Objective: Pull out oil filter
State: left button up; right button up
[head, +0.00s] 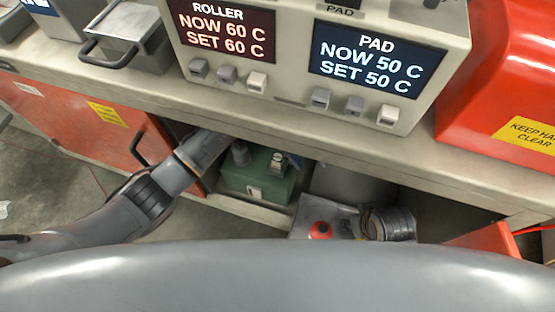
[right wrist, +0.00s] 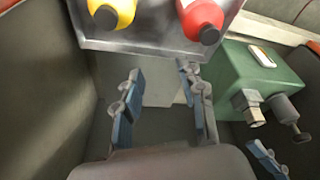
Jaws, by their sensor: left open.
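A green pump-like unit (head: 262,178) stands on the shelf under the bench; it also shows in the right wrist view (right wrist: 252,80). A dark grey cylinder (head: 240,153) on it, which looks like the oil filter, also shows in the right wrist view (right wrist: 284,108). A metal fitting (head: 279,162) sits beside it. My left gripper (head: 224,143) is open close to the cylinder, its tips partly hidden under the bench edge. A blue finger pad of it (right wrist: 268,160) shows near the cylinder's end, apart. My right gripper (right wrist: 163,105) is open and empty, in front of a metal tray.
The metal tray (right wrist: 150,42) holds a yellow bottle (right wrist: 112,14) and a red bottle (right wrist: 202,18). The bench top (head: 300,112) overhangs the shelf. A red cabinet door (head: 75,115) stands at the left, and a control box (head: 310,95) sits above.

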aim_at(277, 157)
pick_arm(q)
jog(key=w+a+t+y+b, duration=0.1)
jog(key=a+y, duration=0.1)
jog(key=w+a+f+t+y+b, duration=0.1)
jog(key=w+a+b, duration=0.1)
jog(key=w+a+f+t+y+b, duration=0.1)
jog(key=a+y, duration=0.1)
jog(key=a, duration=0.1)
jog(key=shift+w+f+m+y, duration=0.1)
jog(key=shift+w+m+y, duration=0.2)
jog(key=shift+w+m, duration=0.1)
jog(key=shift+w+a+b, duration=0.15)
jog(key=shift+a+b, duration=0.1)
jog(key=shift+b, duration=0.1)
jog(key=shift+a+y, duration=0.1)
jog(key=shift+y, duration=0.2)
notch_tip(277, 157, down, 6)
jog(key=shift+f+b, duration=0.2)
jog(key=shift+b, duration=0.7)
jog(key=shift+f, duration=0.3)
pick_arm(e)
jog(key=w+a+r+t+y, duration=0.1)
jog(key=w+a+r+t, duration=0.2)
jog(key=w+r+t, duration=0.3)
jog(key=shift+w+r, duration=0.15)
jog(key=shift+w, duration=1)
pick_arm(q)
grip_shut()
pick_arm(e)
jog(key=shift+d, duration=0.1)
